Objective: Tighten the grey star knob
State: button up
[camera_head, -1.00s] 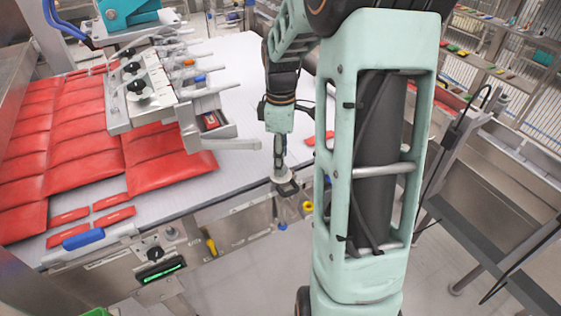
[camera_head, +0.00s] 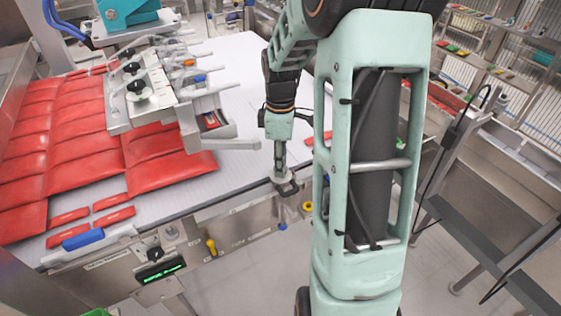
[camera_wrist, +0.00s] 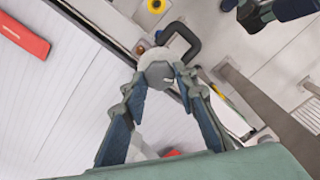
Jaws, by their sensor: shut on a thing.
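The grey star knob (camera_wrist: 157,69) shows in the wrist view as a pale grey rounded piece between my fingertips. My gripper (camera_wrist: 162,78) is closed around it, with one finger on each side. In the head view my gripper (camera_head: 281,179) points down at the front edge of the conveyor, and the knob is too small and covered to make out there. A dark bracket-shaped handle (camera_wrist: 190,38) stands right beside the knob. The knob's lobes and its thread are hidden.
The white conveyor belt (camera_head: 245,80) carries red packs (camera_head: 165,160) on the left. A picker head with several grey arms (camera_head: 232,144) stands over it. The floor in front is clear.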

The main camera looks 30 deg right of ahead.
jog(key=m, duration=0.3)
jog(key=shift+m, duration=0.3)
jog(key=m, duration=0.3)
jog(key=shift+m+b, duration=0.3)
jog(key=shift+b, duration=0.05)
jog(key=m, duration=1.1)
jog(key=shift+m, duration=0.4)
jog(key=m+p, duration=0.1)
jog(key=m, duration=0.3)
jog(key=shift+m, duration=0.3)
jog(key=o, duration=1.2)
jog(key=shift+c, duration=0.2)
